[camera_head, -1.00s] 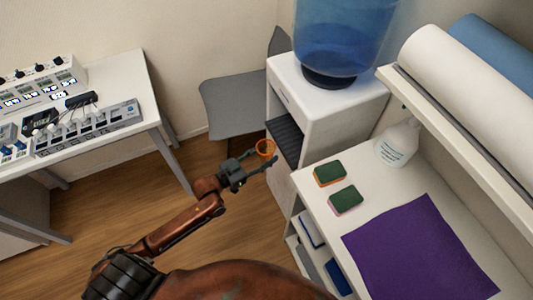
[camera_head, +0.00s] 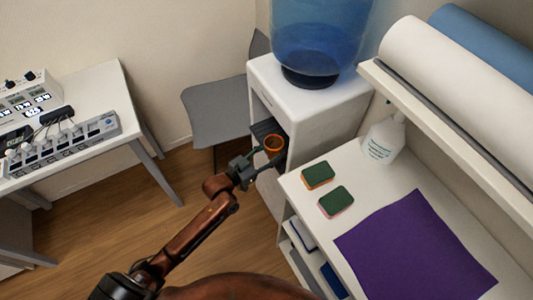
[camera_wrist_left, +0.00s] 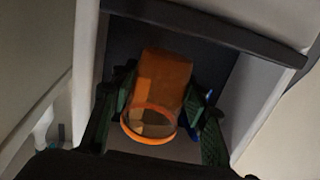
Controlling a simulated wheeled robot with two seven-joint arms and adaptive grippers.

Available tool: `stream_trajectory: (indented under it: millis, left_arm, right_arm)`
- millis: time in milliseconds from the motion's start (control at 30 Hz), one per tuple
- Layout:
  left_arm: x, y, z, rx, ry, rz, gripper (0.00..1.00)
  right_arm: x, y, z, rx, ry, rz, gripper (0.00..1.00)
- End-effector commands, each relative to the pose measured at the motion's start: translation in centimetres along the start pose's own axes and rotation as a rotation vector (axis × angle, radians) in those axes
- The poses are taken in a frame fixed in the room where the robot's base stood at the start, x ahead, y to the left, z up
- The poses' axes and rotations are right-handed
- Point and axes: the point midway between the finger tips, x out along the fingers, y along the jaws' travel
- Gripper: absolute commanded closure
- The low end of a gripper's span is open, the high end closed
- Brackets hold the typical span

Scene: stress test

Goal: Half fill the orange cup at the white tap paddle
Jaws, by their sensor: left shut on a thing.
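The orange cup (camera_head: 273,143) is held by my left gripper (camera_head: 266,155) at the recess in the front of the white water dispenser (camera_head: 328,108). In the wrist view the orange cup (camera_wrist_left: 155,88) sits between the two green-padded fingers of my left gripper (camera_wrist_left: 162,95), its round rim facing the camera. A dark opening with pale side walls lies behind it. The dispenser carries a blue bottle (camera_head: 318,38) on top. I cannot make out the white tap paddle in either view, nor any water in the cup. My right gripper is not in view.
A white counter (camera_head: 395,188) at the right holds two green-topped sponges (camera_head: 335,201), a white bottle (camera_head: 383,141) and a purple mat (camera_head: 415,250). A grey chair (camera_head: 217,110) stands left of the dispenser. A white table with devices (camera_head: 100,88) is at the left.

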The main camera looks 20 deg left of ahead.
Motion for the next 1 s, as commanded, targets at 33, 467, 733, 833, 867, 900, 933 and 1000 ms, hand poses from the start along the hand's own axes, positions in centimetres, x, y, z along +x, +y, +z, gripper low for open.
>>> stream_trajectory:
  millis: [33, 467, 733, 833, 867, 900, 933, 1000]
  left_arm:
    - [0.7, 0.1, 0.1, -0.002, 0.001, 0.001, 0.68]
    - [3.9, 0.8, -0.3, -0.002, 0.001, 0.001, 0.68]
    - [4.1, 0.9, -0.2, -0.001, 0.000, 0.001, 0.68]
    - [4.1, 0.9, -0.2, -0.001, 0.000, 0.001, 0.68]
    - [4.1, 0.8, -0.2, -0.001, 0.000, 0.001, 0.68]
    - [4.1, 0.8, -0.2, -0.001, 0.000, 0.001, 0.68]
    - [4.1, 0.9, -0.2, -0.001, 0.000, 0.001, 0.68]
    - [4.2, 0.9, -0.3, -0.001, 0.001, 0.001, 0.68]
  right_arm:
    - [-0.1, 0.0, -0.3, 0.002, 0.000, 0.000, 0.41]
    - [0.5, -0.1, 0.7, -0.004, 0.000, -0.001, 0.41]
    - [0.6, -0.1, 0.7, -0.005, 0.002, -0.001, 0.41]
    - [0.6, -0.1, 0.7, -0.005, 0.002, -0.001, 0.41]
    - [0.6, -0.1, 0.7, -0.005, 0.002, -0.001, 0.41]
    - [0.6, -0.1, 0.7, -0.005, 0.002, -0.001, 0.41]
    - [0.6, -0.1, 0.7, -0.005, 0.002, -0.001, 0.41]
    - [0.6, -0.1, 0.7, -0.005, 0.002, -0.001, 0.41]
